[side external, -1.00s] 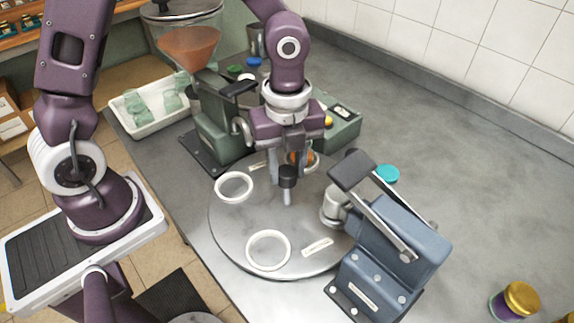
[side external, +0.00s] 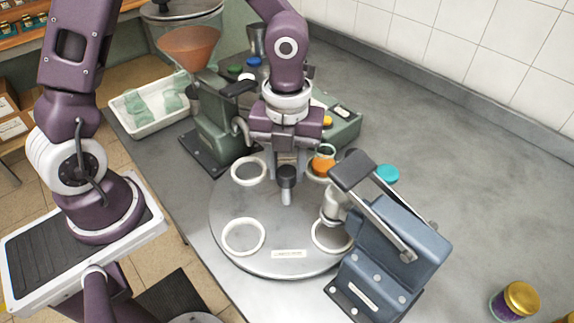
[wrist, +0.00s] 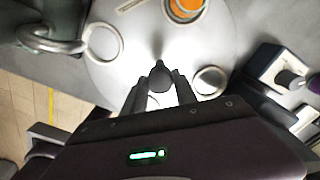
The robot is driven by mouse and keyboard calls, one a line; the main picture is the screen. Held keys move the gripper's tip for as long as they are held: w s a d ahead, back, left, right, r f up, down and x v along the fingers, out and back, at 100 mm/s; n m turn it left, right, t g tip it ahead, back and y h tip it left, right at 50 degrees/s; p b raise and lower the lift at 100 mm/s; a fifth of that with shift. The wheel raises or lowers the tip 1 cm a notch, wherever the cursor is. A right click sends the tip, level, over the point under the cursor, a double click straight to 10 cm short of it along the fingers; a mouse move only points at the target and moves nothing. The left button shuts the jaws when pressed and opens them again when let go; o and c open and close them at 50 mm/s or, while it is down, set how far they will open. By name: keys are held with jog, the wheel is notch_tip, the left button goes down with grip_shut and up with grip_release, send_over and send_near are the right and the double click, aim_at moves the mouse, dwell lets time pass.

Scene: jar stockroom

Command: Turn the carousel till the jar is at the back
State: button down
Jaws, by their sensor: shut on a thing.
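The carousel (side external: 262,262) is a round grey turntable with white rings on its top and a pale label near its front edge. A black-topped knob (side external: 287,172) stands on a post at its middle. My gripper (side external: 287,164) is above the middle, its fingers closed around the knob; the knob also shows between the fingertips in the wrist view (wrist: 160,76). The jar (side external: 323,166), with orange contents, sits on the back right of the carousel in the side view, partly beside my gripper. The jar also shows at the top of the wrist view (wrist: 185,8).
A blue-grey lever machine (side external: 395,255) reaches over the carousel's right edge. A green machine with an orange hopper (side external: 215,125) stands at the back left.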

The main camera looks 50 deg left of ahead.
jog(key=shift+w+r+m, duration=0.1)
jog(key=shift+m, duration=0.4)
dwell(0.4)
jog(key=c, duration=1)
grip_release()
jog(key=shift+o, duration=0.2)
notch_tip(320, 180, up, 7)
